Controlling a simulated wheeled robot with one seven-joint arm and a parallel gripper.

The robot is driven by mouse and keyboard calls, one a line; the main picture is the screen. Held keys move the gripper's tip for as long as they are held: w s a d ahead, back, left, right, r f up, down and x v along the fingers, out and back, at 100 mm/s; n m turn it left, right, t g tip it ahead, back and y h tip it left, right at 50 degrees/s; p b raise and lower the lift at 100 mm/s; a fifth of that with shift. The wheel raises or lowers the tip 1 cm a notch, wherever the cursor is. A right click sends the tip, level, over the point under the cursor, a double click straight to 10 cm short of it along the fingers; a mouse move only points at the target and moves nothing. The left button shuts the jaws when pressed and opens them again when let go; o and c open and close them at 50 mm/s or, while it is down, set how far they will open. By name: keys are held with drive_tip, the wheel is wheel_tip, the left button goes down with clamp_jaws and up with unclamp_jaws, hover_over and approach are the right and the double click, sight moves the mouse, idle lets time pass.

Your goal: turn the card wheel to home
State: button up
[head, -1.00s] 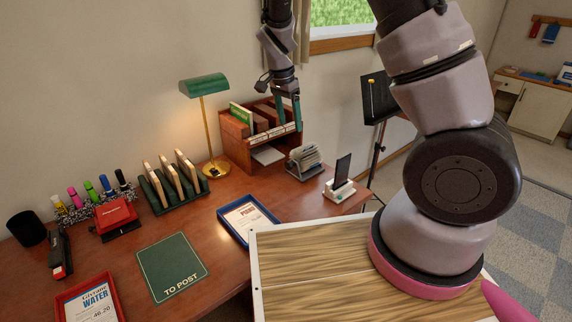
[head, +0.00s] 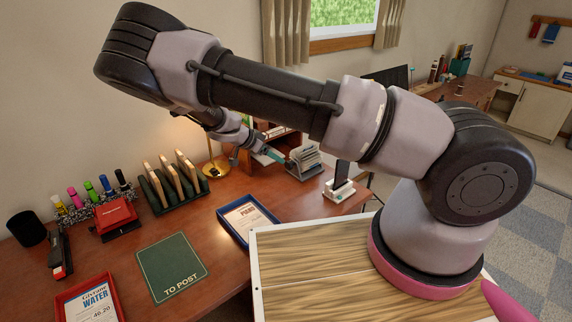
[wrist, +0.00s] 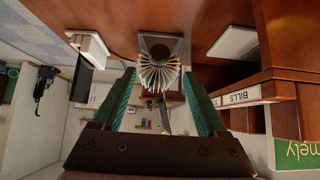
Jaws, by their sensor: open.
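The card wheel (head: 306,158), a fan of pale cards on a grey stand, sits towards the back right of the desk, in front of the wooden letter rack. In the wrist view the card wheel (wrist: 158,73) shows straight ahead, its cards fanned out between my fingertips. My gripper (head: 274,156) is just left of the card wheel in the head view, with teal fingers pointing right towards it. I cannot tell whether a fingertip touches the cards.
The wooden rack (wrist: 275,50) with a BILLS label stands close on the right in the wrist view. A phone on a white dock (head: 340,186) stands right of the wheel. A blue tray (head: 247,217) lies in front. The brass lamp (head: 211,152) is partly behind my arm.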

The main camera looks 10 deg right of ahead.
sight(287, 164)
drive_tip(key=x, duration=0.8)
drive_tip(key=shift+w+d+f, duration=0.1)
drive_tip(key=shift+d+f, duration=0.15)
drive_tip(key=shift+f, duration=0.05)
clamp_jaws()
